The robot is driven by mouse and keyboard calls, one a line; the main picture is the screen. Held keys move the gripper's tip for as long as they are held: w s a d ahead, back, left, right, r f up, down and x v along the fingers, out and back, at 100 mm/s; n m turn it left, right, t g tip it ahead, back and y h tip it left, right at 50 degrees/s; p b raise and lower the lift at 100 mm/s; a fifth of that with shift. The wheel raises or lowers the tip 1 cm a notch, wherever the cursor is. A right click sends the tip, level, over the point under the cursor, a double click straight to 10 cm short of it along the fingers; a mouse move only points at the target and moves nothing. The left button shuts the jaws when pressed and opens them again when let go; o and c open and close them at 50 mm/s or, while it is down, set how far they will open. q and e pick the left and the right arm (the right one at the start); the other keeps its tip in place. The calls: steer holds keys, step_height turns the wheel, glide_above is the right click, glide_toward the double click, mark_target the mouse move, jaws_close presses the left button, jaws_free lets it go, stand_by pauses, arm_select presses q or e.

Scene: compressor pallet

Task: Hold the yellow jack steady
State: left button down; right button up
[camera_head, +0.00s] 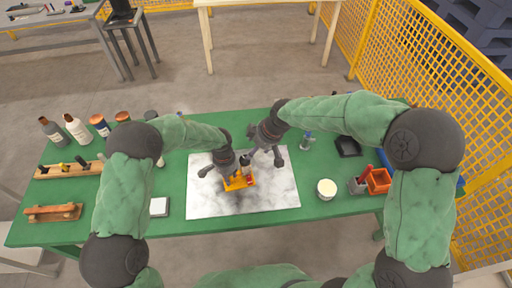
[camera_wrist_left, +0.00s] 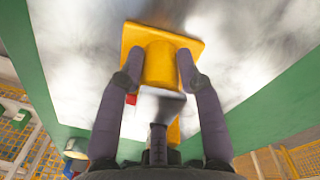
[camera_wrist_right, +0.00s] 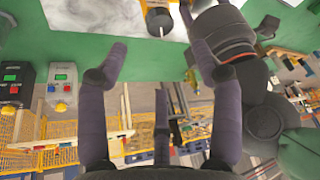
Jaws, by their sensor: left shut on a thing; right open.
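The yellow jack (camera_head: 240,183) stands on the white marbled mat (camera_head: 205,205), partly covered by my grippers in the head view. In the left wrist view its yellow body and square base (camera_wrist_left: 160,62) show between the fingers. My left gripper (camera_head: 225,172) is shut on the jack, one finger on each side of its body. A small red part (camera_wrist_left: 130,99) shows beside it. My right gripper (camera_head: 266,157) is open, just to the right of the left one. In the right wrist view, nothing is clearly between its fingers (camera_wrist_right: 155,50); a dark round part (camera_wrist_right: 159,20) shows at the top.
The green table (camera_head: 310,180) carries several bottles (camera_head: 77,128) at the left, a wooden rack (camera_head: 68,170), a white square block (camera_head: 159,207), a cream-coloured round tub (camera_head: 326,189) and an orange bin (camera_head: 379,181) at the right. Yellow mesh fencing (camera_head: 430,70) stands behind.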

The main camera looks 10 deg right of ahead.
steer(key=shift+w, duration=0.1)
steer(key=n+g, duration=0.4)
steer(key=n, duration=0.6)
glide_toward(245, 160)
steer(key=shift+n+y, duration=0.3)
steer(key=shift+y, duration=0.2)
steer(key=x, duration=0.3)
steer(key=d+x, duration=0.1)
steer(key=x, duration=0.1)
steer(key=w+x, duration=0.1)
steer(key=x, duration=0.2)
steer(key=shift+s+d+f, duration=0.1)
steer(key=shift+s+f, duration=0.1)
steer(key=shift+f, duration=0.4)
steer(key=c, duration=1.1)
